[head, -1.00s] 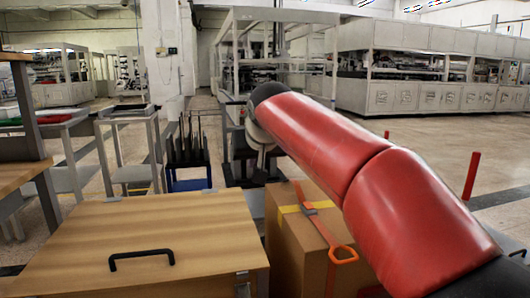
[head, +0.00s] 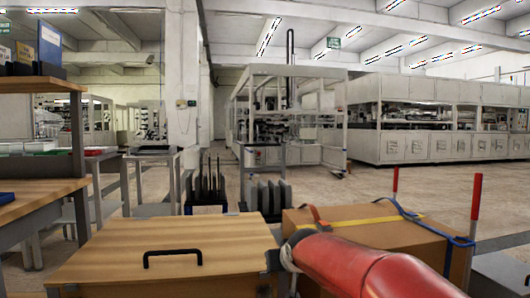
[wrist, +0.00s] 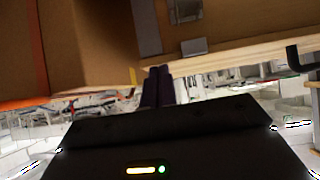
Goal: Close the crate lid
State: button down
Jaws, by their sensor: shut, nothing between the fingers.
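The crate lid (head: 175,252) is a pale wooden board with a black bar handle (head: 172,258), at the lower left of the head view. It lies flat on the crate, with no gap visible along the edges in view. A metal latch (head: 272,260) sits at its right side. In the wrist view the picture looks turned over: a metal latch (wrist: 193,47) and a black handle (wrist: 293,57) show near the wooden edge. My gripper (wrist: 157,72) is shut and empty, with its dark fingers pointing toward the gap between the crate and a cardboard box. The head view does not show the fingers.
The cardboard box (head: 375,232) with yellow and blue straps stands right of the crate. Red-topped posts (head: 475,205) rise beside it. A wooden bench (head: 40,195) stands at the left, and dark upright racks (head: 206,192) behind the crate. Open floor (head: 405,185) lies beyond.

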jog(key=shift+s+d+f, duration=0.1)
jog(key=shift+s+f, duration=0.05)
jog(key=shift+f, duration=1)
notch_tip(320, 180, up, 6)
jog(key=p, duration=0.4)
jog(key=s+d+r, duration=0.2)
jog(key=s, duration=0.7)
jog(key=s+d+f+m+g+h+p, duration=0.1)
jog(key=s+d+p, duration=0.3)
jog(key=s, duration=1)
jog(key=s+d+f+m+g+h+p, duration=0.1)
jog(key=s+d+g+p, duration=0.3)
jog(key=s, duration=1)
jog(key=d+f, duration=0.1)
jog(key=d, duration=0.2)
jog(key=shift+f+m, duration=0.3)
jog(key=shift+f, duration=0.05)
